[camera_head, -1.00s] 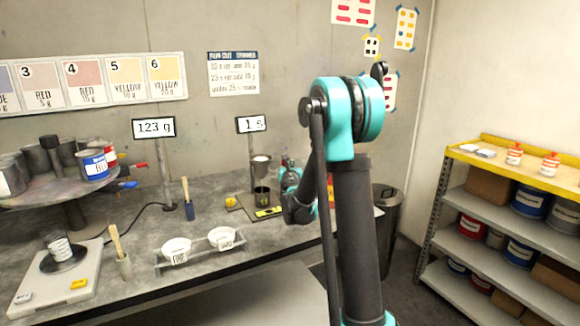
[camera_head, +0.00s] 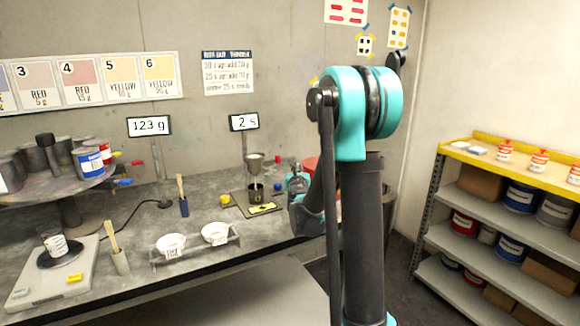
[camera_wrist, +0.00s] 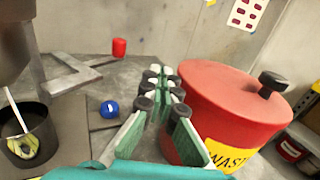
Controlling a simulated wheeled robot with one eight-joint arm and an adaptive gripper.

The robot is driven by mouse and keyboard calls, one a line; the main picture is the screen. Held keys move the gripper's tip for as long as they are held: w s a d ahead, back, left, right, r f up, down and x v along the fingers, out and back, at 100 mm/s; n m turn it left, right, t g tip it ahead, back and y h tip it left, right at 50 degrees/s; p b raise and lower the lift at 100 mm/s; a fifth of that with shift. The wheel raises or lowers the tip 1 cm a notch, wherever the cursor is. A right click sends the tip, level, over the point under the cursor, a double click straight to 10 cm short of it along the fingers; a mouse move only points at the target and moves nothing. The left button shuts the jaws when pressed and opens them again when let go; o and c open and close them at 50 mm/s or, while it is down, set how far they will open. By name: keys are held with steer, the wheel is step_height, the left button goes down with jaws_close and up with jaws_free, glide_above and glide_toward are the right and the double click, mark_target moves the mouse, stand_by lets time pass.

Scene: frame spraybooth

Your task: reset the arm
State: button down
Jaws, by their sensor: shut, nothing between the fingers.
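My arm rises in the right middle of the head view, its large teal elbow joint uppermost and a dark column below. The wrist end hangs behind it over the bench, partly hidden by the arm. In the wrist view my gripper (camera_wrist: 163,88) has its two green-padded fingers together at the tips, empty. It is just left of a red waste bin (camera_wrist: 225,100) with a black-knobbed lid. I cannot tell whether they touch.
A blue knob (camera_wrist: 109,108) and a red one (camera_wrist: 119,47) are near. The bench (camera_head: 225,195) carries a scale (camera_head: 40,280) and bowls. Shelves (camera_head: 490,200) stand right.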

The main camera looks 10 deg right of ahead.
steer(key=s+d+f+m+g+h, duration=0.1)
steer(key=s+d+f+m+g, duration=0.2)
steer(key=s+m, duration=0.4)
steer(key=s+d+f+m+g+h, duration=0.1)
steer(key=s+d+f+m+g, duration=0.15)
steer(key=s+m, duration=0.55)
steer(key=s+d+f+m+g+h, duration=0.1)
steer(key=s+d+f+m+g, duration=0.2)
steer(key=s+m, duration=0.4)
steer(key=s+a+f+m+g+y, duration=0.2)
steer(key=s+a+f+m+y, duration=0.1)
steer(key=s, duration=0.6)
steer(key=s+a+f+m+g+y, duration=0.2)
steer(key=s+a+f+m+g, duration=0.1)
steer(key=s+a+f+m, duration=0.3)
steer(key=s+f+m, duration=0.2)
steer(key=s+m, duration=0.1)
steer(key=s, duration=0.1)
steer(key=shift+a+y, duration=0.25)
steer(key=shift+y, duration=0.15)
steer(key=shift+w+f, duration=0.1)
stand_by(3.4)
